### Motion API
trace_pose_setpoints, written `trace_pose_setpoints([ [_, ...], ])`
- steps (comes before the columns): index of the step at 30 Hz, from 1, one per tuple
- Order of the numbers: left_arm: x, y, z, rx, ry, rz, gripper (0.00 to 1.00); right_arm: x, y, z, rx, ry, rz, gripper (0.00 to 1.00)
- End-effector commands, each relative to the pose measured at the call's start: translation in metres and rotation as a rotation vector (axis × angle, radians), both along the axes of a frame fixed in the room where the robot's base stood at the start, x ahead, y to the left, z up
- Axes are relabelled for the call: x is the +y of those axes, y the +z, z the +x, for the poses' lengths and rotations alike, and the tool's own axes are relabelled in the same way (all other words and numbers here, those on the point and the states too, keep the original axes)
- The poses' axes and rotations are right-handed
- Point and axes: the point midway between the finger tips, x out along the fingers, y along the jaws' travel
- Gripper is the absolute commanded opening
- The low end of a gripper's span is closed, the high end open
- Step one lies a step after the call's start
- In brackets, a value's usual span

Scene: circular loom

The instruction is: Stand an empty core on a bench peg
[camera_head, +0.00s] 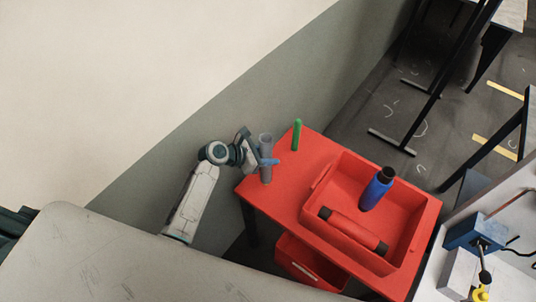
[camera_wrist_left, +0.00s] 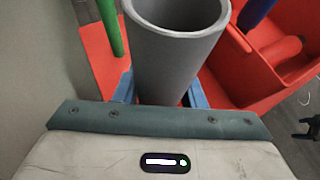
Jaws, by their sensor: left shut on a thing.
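My left gripper (camera_head: 268,162) is shut on a grey hollow core (camera_head: 265,145) at the left end of the red bench (camera_head: 272,200). The core stands about upright, and its open top faces up in the left wrist view (camera_wrist_left: 178,50). The blue fingers clasp it from both sides. I cannot tell whether its lower end touches the bench or whether a peg is inside it. A bare green peg (camera_head: 297,135) stands upright behind and to the right of the core, apart from it; it also shows in the left wrist view (camera_wrist_left: 110,28). My right gripper is not in view.
A red tray (camera_head: 428,215) on the bench holds an upright blue bobbin (camera_head: 377,188) and a lying red bobbin (camera_head: 352,231). A red bin (camera_head: 310,272) is below the bench. A grey wall (camera_head: 245,110) runs behind. A machine with a blue block (camera_head: 475,232) is at right.

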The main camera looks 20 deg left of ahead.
Motion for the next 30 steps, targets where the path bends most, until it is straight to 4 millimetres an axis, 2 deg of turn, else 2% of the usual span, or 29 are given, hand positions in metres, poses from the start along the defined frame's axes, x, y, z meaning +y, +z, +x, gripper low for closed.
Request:
trace_pose_setpoints([
  [9,0.0,-0.009,0.0,0.0,0.001,-0.001,0.1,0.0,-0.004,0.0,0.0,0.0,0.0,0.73],
  [10,0.0,-0.009,0.0,0.0,0.001,-0.001,0.39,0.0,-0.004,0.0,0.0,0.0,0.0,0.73],
  [13,0.0,-0.008,0.0,-0.001,0.0,-0.001,0.59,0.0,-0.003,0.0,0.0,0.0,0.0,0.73],
  [14,0.0,-0.008,0.0,-0.001,0.0,-0.001,0.62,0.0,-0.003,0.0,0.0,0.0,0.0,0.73],
  [23,0.001,-0.008,-0.001,0.0,0.0,0.0,0.62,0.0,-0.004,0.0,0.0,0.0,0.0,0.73],
  [30,0.023,0.005,-0.019,-0.002,-0.001,0.006,0.62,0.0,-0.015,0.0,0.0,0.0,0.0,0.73],
])
